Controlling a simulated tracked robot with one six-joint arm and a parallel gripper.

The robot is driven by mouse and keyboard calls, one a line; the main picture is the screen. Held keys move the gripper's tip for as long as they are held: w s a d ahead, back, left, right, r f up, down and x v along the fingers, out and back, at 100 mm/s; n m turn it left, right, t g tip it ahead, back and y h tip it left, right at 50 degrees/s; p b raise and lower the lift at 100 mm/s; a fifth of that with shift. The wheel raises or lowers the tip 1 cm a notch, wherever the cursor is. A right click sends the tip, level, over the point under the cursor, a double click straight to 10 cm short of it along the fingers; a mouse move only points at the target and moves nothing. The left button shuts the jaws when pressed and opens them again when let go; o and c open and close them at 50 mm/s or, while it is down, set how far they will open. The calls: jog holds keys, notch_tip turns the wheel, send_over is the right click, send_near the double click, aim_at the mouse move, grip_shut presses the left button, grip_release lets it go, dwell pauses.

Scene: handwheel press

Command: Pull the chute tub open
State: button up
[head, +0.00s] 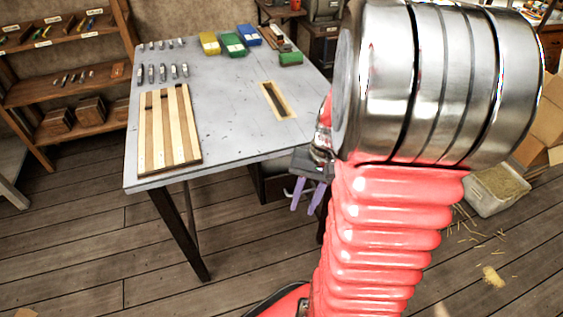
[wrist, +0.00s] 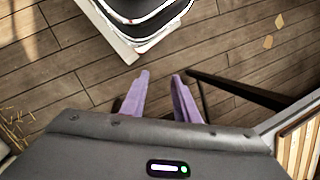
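A dark box-like part (head: 272,184) shows under the table's right side, below the wood-framed slot (head: 277,100) in the tabletop; it may be the chute tub, but the tabletop and my arm hide much of it. My gripper (head: 308,196) hangs beside the table's right front edge, lower than the tabletop, just right of the dark part. Its two purple fingers are apart and point down. In the wrist view the fingers (wrist: 160,88) are also apart, with floor beyond and no clear object held. No tub handle can be made out.
The grey table (head: 215,80) carries a slatted wooden board (head: 170,130), small metal pieces and coloured boxes (head: 232,44). A dark table leg (wrist: 240,91) lies right of the fingers. Shelves (head: 60,90) stand left; a straw-filled bin (head: 497,190) stands right. Front floor is mostly clear.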

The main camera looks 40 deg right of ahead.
jog(key=s+d+f+m+t+y, duration=0.1)
jog(key=d+f+m+t+y, duration=0.25)
jog(key=d+f, duration=0.45)
jog(key=s+d+f+m+t+y, duration=0.1)
jog(key=d+f+m+t+y, duration=0.3)
jog(key=f, duration=0.9)
jog(key=w+d+n+t+h, duration=0.2)
jog(key=w+d+t+h, duration=0.1)
jog(key=d+t, duration=0.4)
jog(key=shift+w+d, duration=0.55)
jog(key=shift+d, duration=0.65)
jog(key=shift+n, duration=0.25)
jog(key=x, duration=1.4)
jog(key=shift+s, duration=0.1)
jog(key=shift+c, duration=0.4)
jog(key=shift+f, duration=0.1)
grip_shut()
